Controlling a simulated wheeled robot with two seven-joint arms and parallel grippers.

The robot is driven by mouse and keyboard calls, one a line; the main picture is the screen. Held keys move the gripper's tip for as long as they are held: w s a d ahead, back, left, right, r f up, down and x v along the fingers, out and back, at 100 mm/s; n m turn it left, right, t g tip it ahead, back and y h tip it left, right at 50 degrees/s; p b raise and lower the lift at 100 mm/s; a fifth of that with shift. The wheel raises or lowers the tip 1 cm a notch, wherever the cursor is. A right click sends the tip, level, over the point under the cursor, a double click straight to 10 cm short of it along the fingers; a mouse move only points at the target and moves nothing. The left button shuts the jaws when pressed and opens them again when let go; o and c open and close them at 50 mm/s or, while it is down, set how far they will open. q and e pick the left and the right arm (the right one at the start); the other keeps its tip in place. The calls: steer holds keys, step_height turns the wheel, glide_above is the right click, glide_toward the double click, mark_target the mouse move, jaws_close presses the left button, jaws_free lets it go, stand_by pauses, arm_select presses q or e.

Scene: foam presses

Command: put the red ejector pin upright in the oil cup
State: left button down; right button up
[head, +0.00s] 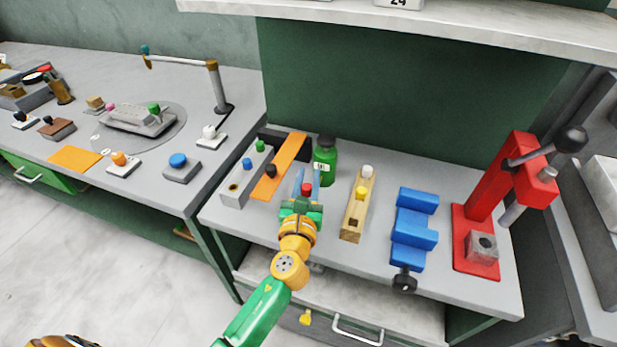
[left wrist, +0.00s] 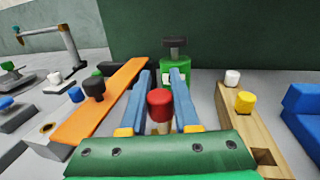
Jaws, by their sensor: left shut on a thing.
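My left gripper (head: 306,183) is shut on the red ejector pin (head: 307,189). In the left wrist view the pin's round red head (left wrist: 160,104) shows between the two blue fingers (left wrist: 163,100); its lower part is mostly hidden. A green labelled vessel with a dark top (head: 324,162) stands just beyond the gripper, at the back of the bench. It also shows beyond the fingertips in the left wrist view (left wrist: 176,72). No marking that I can read tells me whether it is the oil cup. My right gripper is not in view.
Left of the gripper are an orange strip (head: 280,165) with a black knob and a grey block (head: 234,186) with blue and green pins and a brass-rimmed hole. Right are a wooden block (head: 351,220) with white and yellow pins, a blue vise (head: 413,225) and a red press (head: 484,215).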

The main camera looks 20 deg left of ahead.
mark_target(308, 192)
arm_select(q)
steer(key=shift+f+b, duration=1.8)
steer(key=shift+f, duration=0.25)
steer(key=c, duration=0.6)
jaws_free()
steer(key=shift+s, duration=0.1)
steer(key=s, duration=0.4)
steer(key=s+d, duration=0.1)
steer(key=s, duration=0.1)
steer(key=shift+s+f, duration=0.1)
steer(key=shift+s, duration=0.4)
steer(key=shift+w, duration=0.15)
